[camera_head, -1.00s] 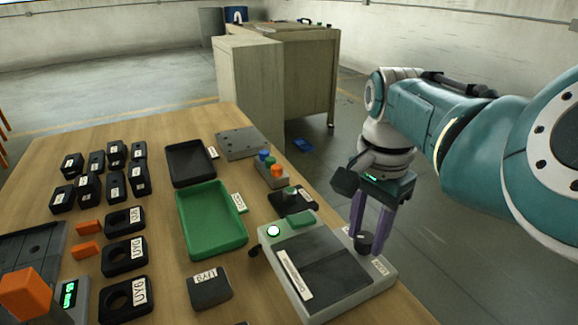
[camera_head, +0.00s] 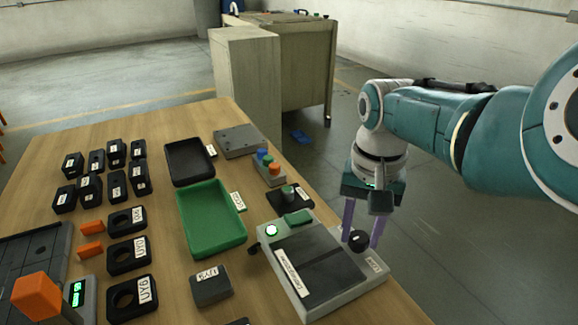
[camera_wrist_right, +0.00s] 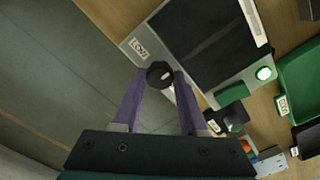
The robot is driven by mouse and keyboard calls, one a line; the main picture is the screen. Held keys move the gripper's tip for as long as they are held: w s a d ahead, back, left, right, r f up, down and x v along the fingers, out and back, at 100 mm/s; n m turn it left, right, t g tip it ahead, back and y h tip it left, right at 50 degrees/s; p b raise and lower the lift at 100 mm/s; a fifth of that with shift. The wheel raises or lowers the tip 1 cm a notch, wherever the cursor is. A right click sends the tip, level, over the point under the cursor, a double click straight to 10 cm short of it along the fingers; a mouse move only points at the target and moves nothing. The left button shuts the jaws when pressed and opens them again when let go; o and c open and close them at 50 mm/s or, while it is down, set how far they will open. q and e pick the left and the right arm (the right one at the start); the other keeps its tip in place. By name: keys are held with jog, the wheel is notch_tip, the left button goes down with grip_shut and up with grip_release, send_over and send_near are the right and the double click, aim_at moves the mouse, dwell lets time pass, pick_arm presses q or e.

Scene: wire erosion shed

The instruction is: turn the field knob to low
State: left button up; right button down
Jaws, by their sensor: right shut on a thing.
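The field knob (camera_head: 358,240) is a small dark round knob with a pale mark on its top. It sits at the right edge of a grey device with a dark panel (camera_head: 322,262). It also shows in the right wrist view (camera_wrist_right: 159,74). My right gripper (camera_head: 360,238) points down over it, with its two purple fingers on either side. In the right wrist view the fingertips (camera_wrist_right: 161,78) are shut on the knob. My left gripper is not in view.
A green tray (camera_head: 241,236), a black tray (camera_head: 170,176) and several black blocks lie on the wooden table (camera_head: 163,300). A small block with coloured buttons (camera_head: 268,172) stands behind the device. A cabinet (camera_head: 246,85) stands beyond the table; floor is clear at right.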

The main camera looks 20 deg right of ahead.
aim_at(360, 236)
dwell(0.4)
jog(key=shift+c, duration=2.2)
grip_release()
notch_tip(360, 236, up, 10)
jog(key=p, duration=0.5)
jog(key=shift+p, duration=0.4)
